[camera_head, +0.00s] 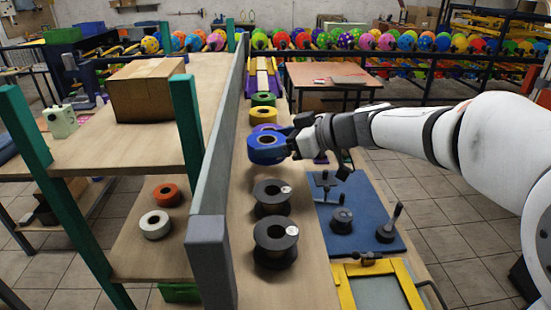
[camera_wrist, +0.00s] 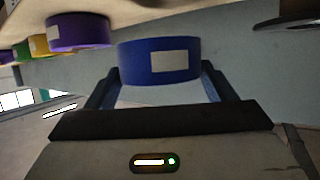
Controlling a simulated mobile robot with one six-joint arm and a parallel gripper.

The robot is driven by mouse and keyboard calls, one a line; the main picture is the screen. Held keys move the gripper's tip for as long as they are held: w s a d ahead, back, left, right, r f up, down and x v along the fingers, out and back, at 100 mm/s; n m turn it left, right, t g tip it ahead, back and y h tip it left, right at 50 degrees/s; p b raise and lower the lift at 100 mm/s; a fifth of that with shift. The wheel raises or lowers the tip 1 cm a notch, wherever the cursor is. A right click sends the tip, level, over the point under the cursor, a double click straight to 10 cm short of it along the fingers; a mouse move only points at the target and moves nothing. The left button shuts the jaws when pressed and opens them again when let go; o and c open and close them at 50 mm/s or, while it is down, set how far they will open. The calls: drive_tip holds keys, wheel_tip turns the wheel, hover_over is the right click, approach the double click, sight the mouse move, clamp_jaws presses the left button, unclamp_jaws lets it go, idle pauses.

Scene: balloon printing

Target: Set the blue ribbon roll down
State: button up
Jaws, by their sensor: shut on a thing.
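The blue ribbon roll (camera_head: 266,150) is held in my gripper (camera_head: 290,143) above the long workbench, at its left side in the head view. In the wrist view the blue ribbon roll (camera_wrist: 160,62), with a pale label, sits between the two fingers of my gripper (camera_wrist: 160,85). A purple roll (camera_wrist: 78,32) is beside it in the wrist view, apart from it. In the head view that purple roll is mostly hidden behind the blue one. Whether the blue roll touches the bench is hard to tell.
A yellow roll (camera_head: 263,116) and a green roll (camera_head: 263,99) stand farther back in the row. Two black spools (camera_head: 275,246) stand nearer. A blue mat (camera_head: 340,213) with dark tools lies right. A grey divider (camera_head: 210,240) borders the bench's left.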

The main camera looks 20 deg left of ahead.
sight(284, 158)
drive_tip(key=shift+s+f, duration=0.1)
drive_tip(key=shift+f, duration=2)
drive_tip(key=shift+f, duration=0.2)
drive_tip(key=o, duration=0.8)
drive_tip(key=shift+c, duration=0.2)
drive_tip(key=shift+r, duration=0.1)
drive_tip(key=shift+d+r, duration=0.2)
drive_tip(key=shift+d, duration=0.15)
drive_tip(key=b+v, duration=0.1)
drive_tip(key=v, duration=1)
drive_tip(key=shift+d, duration=0.2)
